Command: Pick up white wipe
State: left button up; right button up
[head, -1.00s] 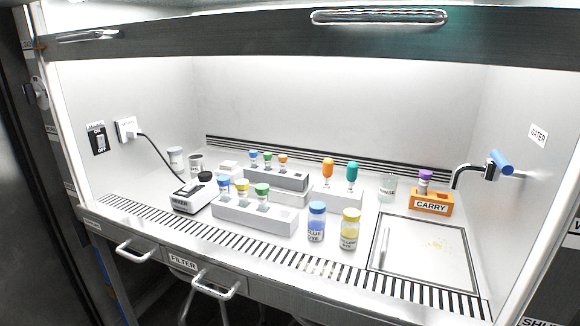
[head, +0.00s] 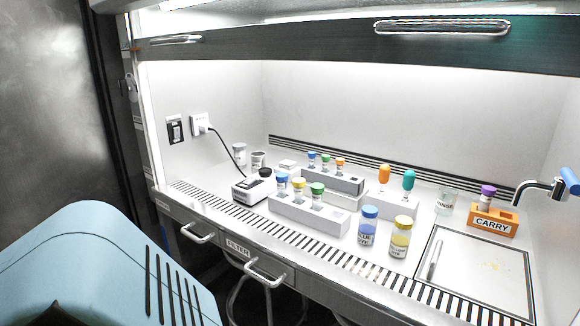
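A small flat white item (head: 288,165), which may be the white wipe, lies on the cabinet worktop behind the black-and-white device. It is too small to tell for sure what it is. Neither of my grippers is in view.
A corded device (head: 254,188), a front white rack (head: 310,214) and a rear grey rack (head: 333,181) stand nearby. Blue (head: 368,228) and yellow (head: 401,238) dye bottles stand in front. An orange CARRY holder (head: 493,220), a tray (head: 470,293) and a tap (head: 540,186) are at right.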

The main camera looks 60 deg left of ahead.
aim_at(288, 164)
jog(key=k+j, duration=1.1)
